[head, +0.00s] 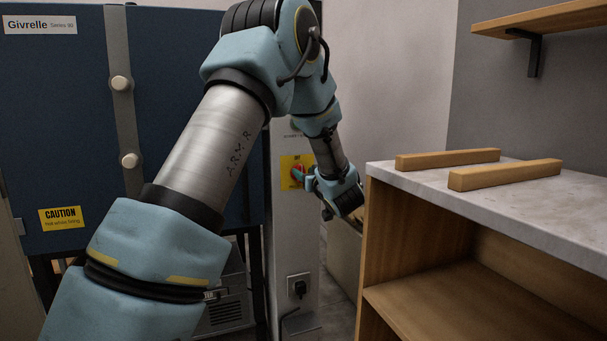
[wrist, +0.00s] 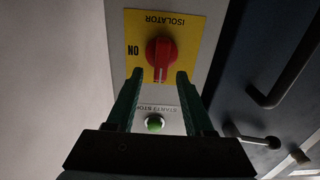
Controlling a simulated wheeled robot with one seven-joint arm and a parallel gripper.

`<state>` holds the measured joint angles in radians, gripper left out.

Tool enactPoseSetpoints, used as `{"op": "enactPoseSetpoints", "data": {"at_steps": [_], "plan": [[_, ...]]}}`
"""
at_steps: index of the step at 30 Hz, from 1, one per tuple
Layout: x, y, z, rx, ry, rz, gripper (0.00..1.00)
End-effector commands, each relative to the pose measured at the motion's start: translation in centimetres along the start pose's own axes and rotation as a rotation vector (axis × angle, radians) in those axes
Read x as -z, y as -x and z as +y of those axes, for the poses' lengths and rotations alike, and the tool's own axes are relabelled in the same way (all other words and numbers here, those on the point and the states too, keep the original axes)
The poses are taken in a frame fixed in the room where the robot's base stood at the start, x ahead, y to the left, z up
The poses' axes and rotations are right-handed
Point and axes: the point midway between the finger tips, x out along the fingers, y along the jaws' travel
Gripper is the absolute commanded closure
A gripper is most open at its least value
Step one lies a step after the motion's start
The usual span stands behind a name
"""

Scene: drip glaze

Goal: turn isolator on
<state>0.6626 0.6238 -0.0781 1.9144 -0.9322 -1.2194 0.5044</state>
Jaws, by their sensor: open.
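The isolator is a red rotary knob (wrist: 161,58) on a yellow plate (wrist: 188,30) in the wrist view. The lettering "ISOLATOR" and "ON" appears upside down there, with "ON" left of the knob. The knob's grip lies along the picture's vertical, its pale mark toward the lower end, not toward "ON". My gripper (wrist: 158,75) is open, its two dark green fingertips on either side of the knob's lower end; I cannot tell whether they touch it.
A green button (wrist: 154,123) marked start/stop sits between my fingers in the wrist view. A blue Givrelle cabinet (head: 60,130) stands left of the post. A wooden unit with a pale top (head: 540,195) stands at right. A plugged socket (head: 298,287) is low on the post.

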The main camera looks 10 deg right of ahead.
Motion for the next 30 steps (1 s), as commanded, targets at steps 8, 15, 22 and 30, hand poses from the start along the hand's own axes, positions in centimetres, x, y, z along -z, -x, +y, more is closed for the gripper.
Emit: {"op": "enactPoseSetpoints", "data": {"at_steps": [8, 15, 22, 30], "plan": [[0.0, -2.3, 0.0, -0.001, 0.001, -0.001, 0.47], [0.0, -2.4, 0.0, -0.001, 0.0, -0.001, 0.47], [0.0, -2.3, 0.0, -0.001, 0.0, -0.001, 0.7], [0.0, -2.3, 0.0, -0.001, 0.0, -0.001, 1.0]]}}
